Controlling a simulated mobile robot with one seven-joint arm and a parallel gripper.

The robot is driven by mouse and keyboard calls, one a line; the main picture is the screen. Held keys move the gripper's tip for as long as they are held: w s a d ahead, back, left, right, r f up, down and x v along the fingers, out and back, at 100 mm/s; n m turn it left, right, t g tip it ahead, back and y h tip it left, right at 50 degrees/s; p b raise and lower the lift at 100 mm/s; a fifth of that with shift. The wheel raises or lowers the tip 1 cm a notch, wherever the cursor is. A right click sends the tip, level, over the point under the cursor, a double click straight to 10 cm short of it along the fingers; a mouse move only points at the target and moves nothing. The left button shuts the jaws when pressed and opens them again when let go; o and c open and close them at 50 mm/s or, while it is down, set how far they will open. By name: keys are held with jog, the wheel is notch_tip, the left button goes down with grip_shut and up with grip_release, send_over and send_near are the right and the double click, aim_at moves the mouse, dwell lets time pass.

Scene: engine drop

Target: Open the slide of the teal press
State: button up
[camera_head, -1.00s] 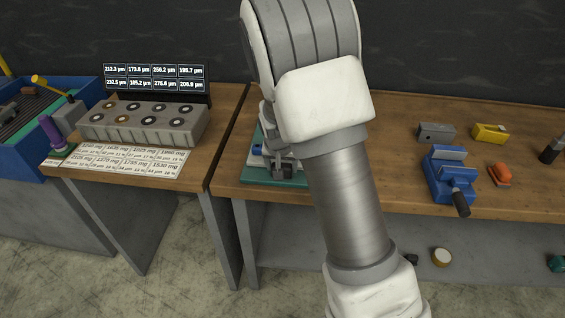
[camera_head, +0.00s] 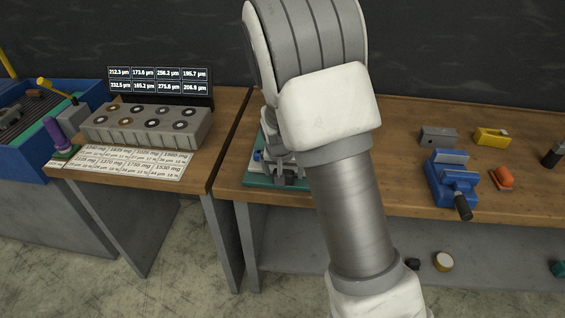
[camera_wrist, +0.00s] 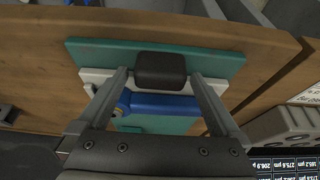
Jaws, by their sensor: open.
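The teal press shows in the head view as a teal base plate (camera_head: 262,182) at the front left of the right bench, mostly hidden behind my arm. In the wrist view, its teal plate (camera_wrist: 220,60) carries a pale grey body and a blue part (camera_wrist: 165,104). A black block-like handle (camera_wrist: 161,70) stands nearest the camera. My gripper (camera_wrist: 159,76) is open, with one finger on each side of the black handle. I cannot tell whether the fingers touch it. In the head view my arm hides most of the gripper.
A grey block with several round discs (camera_head: 148,127) stands on the left bench, before a display (camera_head: 158,82). A blue vise (camera_head: 452,180), a grey box (camera_head: 438,136), a yellow item (camera_head: 492,137) and an orange item (camera_head: 502,177) lie right of my arm. Bench top between is clear.

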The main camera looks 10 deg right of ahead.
jog(key=p+v, duration=0.1)
jog(key=v, duration=1.6)
jog(key=shift+s+r, duration=0.1)
jog(key=s+d+r+n, duration=0.1)
jog(key=s+r, duration=0.1)
jog(key=s, duration=0.5)
jog(key=s+d+r+n+t+y, duration=0.1)
jog(key=s+r, duration=0.2)
jog(key=s, duration=0.5)
jog(key=s+d+r+n, duration=0.1)
jog(key=s+d+r, duration=0.1)
jog(key=s, duration=0.6)
jog(key=shift+r+n, duration=0.3)
jog(key=shift+r, duration=0.25)
